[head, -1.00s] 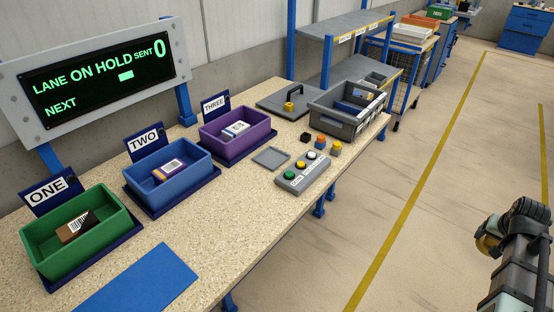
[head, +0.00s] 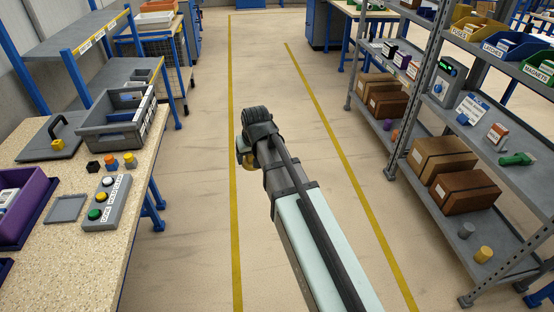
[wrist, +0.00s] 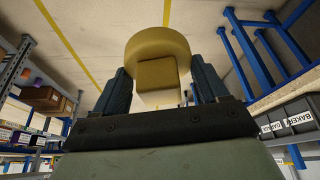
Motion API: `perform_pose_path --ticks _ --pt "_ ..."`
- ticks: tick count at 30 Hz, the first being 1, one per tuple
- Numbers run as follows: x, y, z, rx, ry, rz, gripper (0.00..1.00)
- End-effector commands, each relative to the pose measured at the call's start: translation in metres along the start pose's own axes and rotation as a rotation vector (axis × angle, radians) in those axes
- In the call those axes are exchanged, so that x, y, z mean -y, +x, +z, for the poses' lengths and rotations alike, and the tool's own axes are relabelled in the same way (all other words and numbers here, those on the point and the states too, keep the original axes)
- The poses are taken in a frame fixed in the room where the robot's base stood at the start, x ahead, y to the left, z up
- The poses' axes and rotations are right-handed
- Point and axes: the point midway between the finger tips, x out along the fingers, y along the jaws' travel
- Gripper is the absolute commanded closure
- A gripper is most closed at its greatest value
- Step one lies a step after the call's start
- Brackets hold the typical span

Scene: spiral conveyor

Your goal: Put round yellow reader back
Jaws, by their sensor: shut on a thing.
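The round yellow reader (wrist: 158,45) is a yellow disc with a square block beneath it. My gripper (wrist: 162,78) is shut on the block, with one dark finger on each side. In the head view my gripper (head: 250,152) hangs over the open floor between the bench and the shelves. Only a small yellow edge of the reader (head: 240,160) shows beside it there; my wrist hides the rest.
The speckled bench (head: 60,250) at left carries a grey tote (head: 112,122), a button box (head: 104,205), several small coloured blocks and a small empty grey square tray (head: 65,208). A shelf rack (head: 408,110) with cartons and bins stands at right. The aisle floor is clear.

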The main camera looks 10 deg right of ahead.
Motion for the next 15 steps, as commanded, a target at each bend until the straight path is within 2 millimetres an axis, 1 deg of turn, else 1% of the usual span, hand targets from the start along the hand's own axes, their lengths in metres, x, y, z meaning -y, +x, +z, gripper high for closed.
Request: perform_pose_path --ticks 1,5,6,11,15 --pt "0.019 0.001 -0.012 -0.001 -0.026 -0.011 0.66" --pt "0.063 0.002 -0.031 -0.001 -0.086 -0.036 0.66" --pt "0.077 0.002 -0.036 -0.001 -0.104 -0.044 0.66" --pt "0.134 0.001 -0.055 -0.001 -0.178 -0.074 0.66" --pt "0.188 -0.001 -0.067 0.000 -0.243 -0.101 0.66"
